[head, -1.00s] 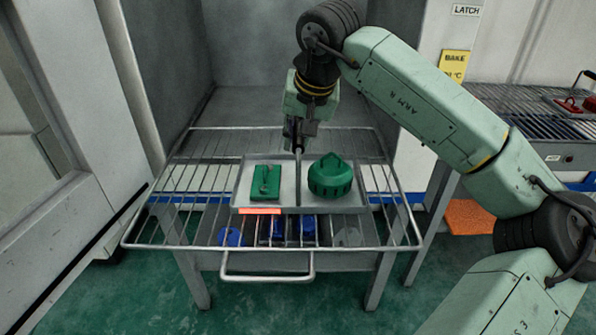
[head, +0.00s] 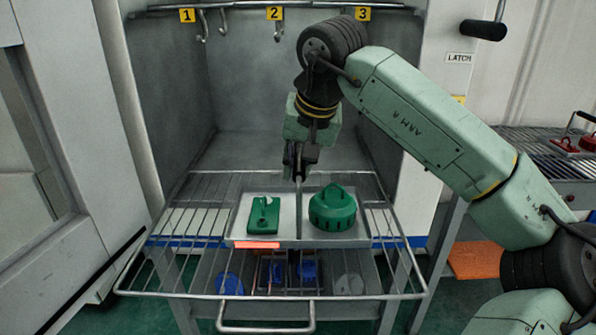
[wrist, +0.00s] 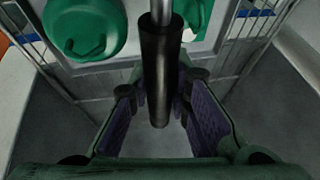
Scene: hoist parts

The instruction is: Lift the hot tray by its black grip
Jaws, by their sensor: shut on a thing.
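The grey metal tray (head: 283,222) shows in the head view, just above the wire rack and roughly level. A thin metal rod (head: 299,212) rises from its middle to the black grip, which is mostly hidden there by my gripper (head: 298,173). In the wrist view the black grip (wrist: 162,65) runs between the purple pads of my gripper (wrist: 161,112), which is shut on it. A flat green part (head: 263,215) rests on the tray's left half. A round green part (head: 333,210) rests on its right half. An orange label (head: 257,245) marks the tray's front edge.
The wire rack (head: 180,295) with its front handle extends from an open grey chamber (head: 260,90). Hooks (head: 203,28) hang under numbered tags at the chamber top. Blue parts (head: 307,271) lie below the rack. A side rack (head: 540,150) with red parts stands at right.

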